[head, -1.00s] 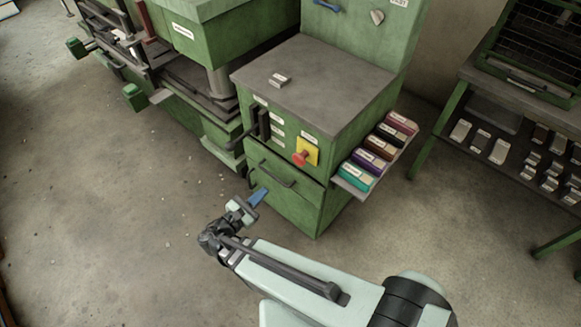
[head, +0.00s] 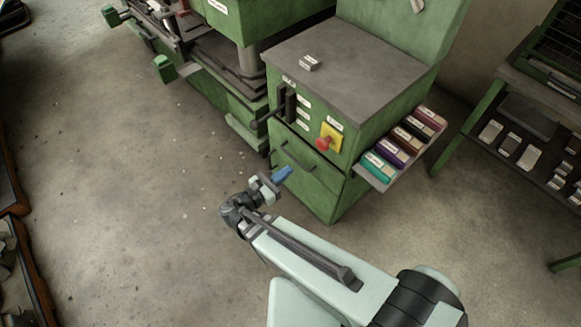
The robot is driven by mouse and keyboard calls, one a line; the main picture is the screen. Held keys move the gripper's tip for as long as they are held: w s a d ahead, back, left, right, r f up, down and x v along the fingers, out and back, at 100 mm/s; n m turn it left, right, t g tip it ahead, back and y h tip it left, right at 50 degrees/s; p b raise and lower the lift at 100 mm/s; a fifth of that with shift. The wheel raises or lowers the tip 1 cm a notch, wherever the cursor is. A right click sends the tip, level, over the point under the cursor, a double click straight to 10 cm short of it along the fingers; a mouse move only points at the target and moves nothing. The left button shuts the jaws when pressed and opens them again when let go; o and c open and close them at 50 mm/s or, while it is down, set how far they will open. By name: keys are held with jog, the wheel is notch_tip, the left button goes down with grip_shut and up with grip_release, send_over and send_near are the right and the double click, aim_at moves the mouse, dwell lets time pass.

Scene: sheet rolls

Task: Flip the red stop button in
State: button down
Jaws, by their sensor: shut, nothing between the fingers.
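The red stop button (head: 323,143) sits on a yellow plate (head: 334,134) on the front of the green cabinet (head: 350,175). It sticks out from the plate, with a small white label above it. My gripper (head: 283,174) has blue fingertips that are shut and empty. It is in front of the cabinet's lower drawer front, below and left of the button in the picture, and apart from the button. The exact gap between fingertips and cabinet is hard to tell.
Black switch handles (head: 285,105) stick out left of the button, and a drawer handle (head: 298,160) lies below. A side shelf (head: 378,178) with several coloured boxes juts out at the right. A green rack stands farther right. The floor at left (head: 120,220) is open.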

aim_at(320, 146)
jog(key=shift+x, duration=6.35)
jog(key=shift+x, duration=0.95)
jog(key=shift+w, duration=0.1)
jog(key=v, duration=1.4)
